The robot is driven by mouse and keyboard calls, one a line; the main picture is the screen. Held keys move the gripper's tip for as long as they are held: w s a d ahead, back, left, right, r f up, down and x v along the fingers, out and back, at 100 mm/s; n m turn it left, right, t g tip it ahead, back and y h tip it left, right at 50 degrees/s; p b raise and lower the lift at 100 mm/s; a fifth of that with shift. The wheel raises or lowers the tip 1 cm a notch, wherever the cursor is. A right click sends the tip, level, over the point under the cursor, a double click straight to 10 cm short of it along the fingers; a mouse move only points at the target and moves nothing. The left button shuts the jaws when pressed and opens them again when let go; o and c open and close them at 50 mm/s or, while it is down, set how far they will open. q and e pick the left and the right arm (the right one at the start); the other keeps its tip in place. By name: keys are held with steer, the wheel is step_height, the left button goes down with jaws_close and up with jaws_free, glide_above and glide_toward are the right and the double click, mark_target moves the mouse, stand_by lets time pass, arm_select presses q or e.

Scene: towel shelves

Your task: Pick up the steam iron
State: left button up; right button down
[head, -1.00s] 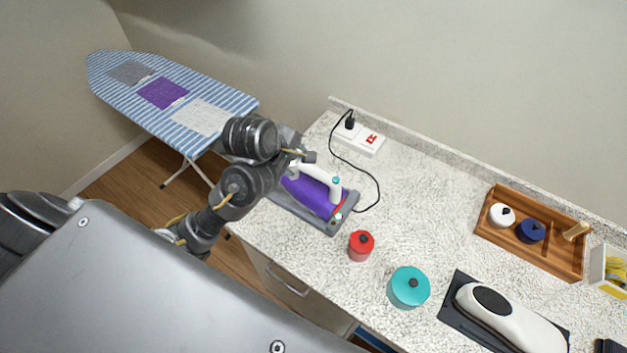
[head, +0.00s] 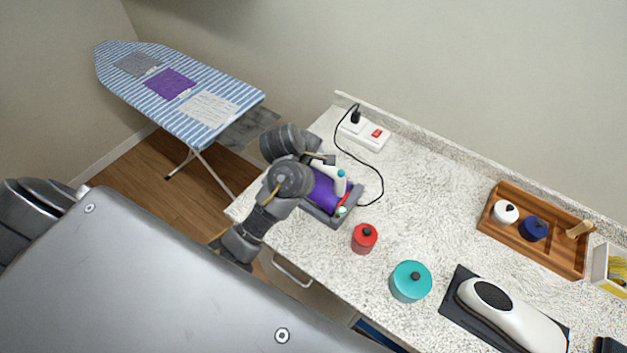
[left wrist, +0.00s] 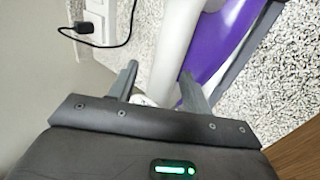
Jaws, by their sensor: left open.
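The steam iron (head: 327,190) is purple and white and sits on a grey tray-like stand (head: 335,219) on the counter, partly hidden by my left arm. My left gripper (head: 325,159) is over the iron's far left part. In the left wrist view, the open left gripper (left wrist: 160,88) has its two fingers either side of the iron's white handle (left wrist: 178,45), with the purple body (left wrist: 222,42) beyond. I cannot tell whether the fingers touch the handle. My right gripper is not in view.
A white power strip (head: 364,133) with a black cord lies behind the iron. A red pot (head: 364,241) and a teal pot (head: 410,284) stand to the right. A wooden tray (head: 515,240) is farther right. A striped ironing board (head: 217,85) stands at the left.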

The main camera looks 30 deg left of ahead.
arm_select(q)
steer(key=shift+w+f, duration=0.1)
steer(key=shift+f, duration=0.25)
jaws_close()
stand_by(1.2)
